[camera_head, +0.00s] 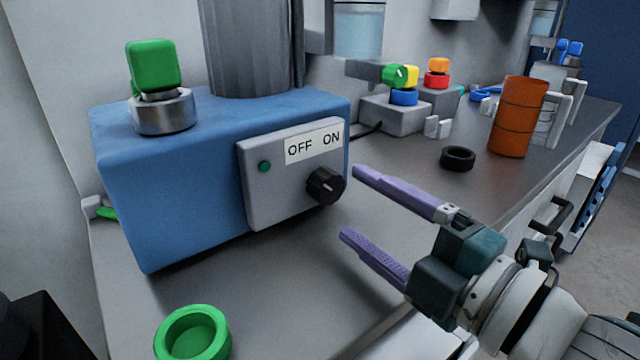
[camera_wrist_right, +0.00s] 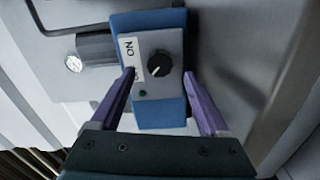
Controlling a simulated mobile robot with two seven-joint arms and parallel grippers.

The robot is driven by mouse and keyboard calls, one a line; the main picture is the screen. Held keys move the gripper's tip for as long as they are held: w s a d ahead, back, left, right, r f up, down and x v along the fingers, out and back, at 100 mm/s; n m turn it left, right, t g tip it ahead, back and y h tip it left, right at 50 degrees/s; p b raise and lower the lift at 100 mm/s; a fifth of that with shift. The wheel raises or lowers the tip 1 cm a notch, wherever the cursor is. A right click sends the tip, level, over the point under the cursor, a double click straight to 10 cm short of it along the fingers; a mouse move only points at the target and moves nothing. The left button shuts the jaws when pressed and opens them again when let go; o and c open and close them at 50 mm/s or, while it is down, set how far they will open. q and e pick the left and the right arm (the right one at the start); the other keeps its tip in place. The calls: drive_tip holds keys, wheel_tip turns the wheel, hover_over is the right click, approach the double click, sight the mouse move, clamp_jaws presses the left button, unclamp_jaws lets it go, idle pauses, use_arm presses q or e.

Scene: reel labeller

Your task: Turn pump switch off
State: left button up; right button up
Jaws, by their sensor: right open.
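The pump is a blue box (camera_head: 180,190) with a grey switch panel (camera_head: 268,205) on its front. A black rotary knob (camera_head: 325,186) sits at the panel's lower right, below a white label (camera_head: 314,148) reading OFF and ON. A small green light (camera_head: 264,167) is left of the knob. My right gripper (camera_head: 350,204) is open, its purple fingers pointing toward the panel, just right of the knob and apart from it. In the right wrist view the knob (camera_wrist_right: 158,65) lies ahead between the open fingers (camera_wrist_right: 160,78). My left gripper is not seen.
A green ring-shaped cup (camera_head: 193,335) stands at the front left of the bench. A black ring (camera_head: 457,158) and an orange cylinder (camera_head: 517,117) stand to the right. Grey boxes with coloured valve knobs (camera_head: 395,115) are behind. The bench before the panel is clear.

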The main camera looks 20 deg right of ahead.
drive_tip(key=v, duration=0.5)
drive_tip(key=shift+s, duration=0.1)
drive_tip(key=shift+d+r+m+p, duration=0.15)
drive_tip(key=shift+r+m+p, duration=0.15)
drive_tip(key=shift+p, duration=0.1)
drive_tip(key=s+d+r+m+g+h+p, duration=0.2)
drive_tip(key=d+r+m+g+h+p, duration=0.3)
drive_tip(key=m+p, duration=0.5)
drive_tip(key=s+a+r+m+g+h+p, duration=0.1)
drive_tip(key=s+a+r+m+g+p, duration=0.1)
drive_tip(key=s+r+m+g+p, duration=0.4)
drive_tip(key=s+a+r+m+g+p, duration=0.1)
drive_tip(key=s+g+p, duration=0.15)
drive_tip(key=s, duration=0.45)
wheel_tip(320, 180, up, 38)
drive_tip(key=s+p, duration=0.1)
drive_tip(key=p, duration=3.7)
drive_tip(key=shift+s+a, duration=0.15)
drive_tip(key=shift+a, duration=0.1)
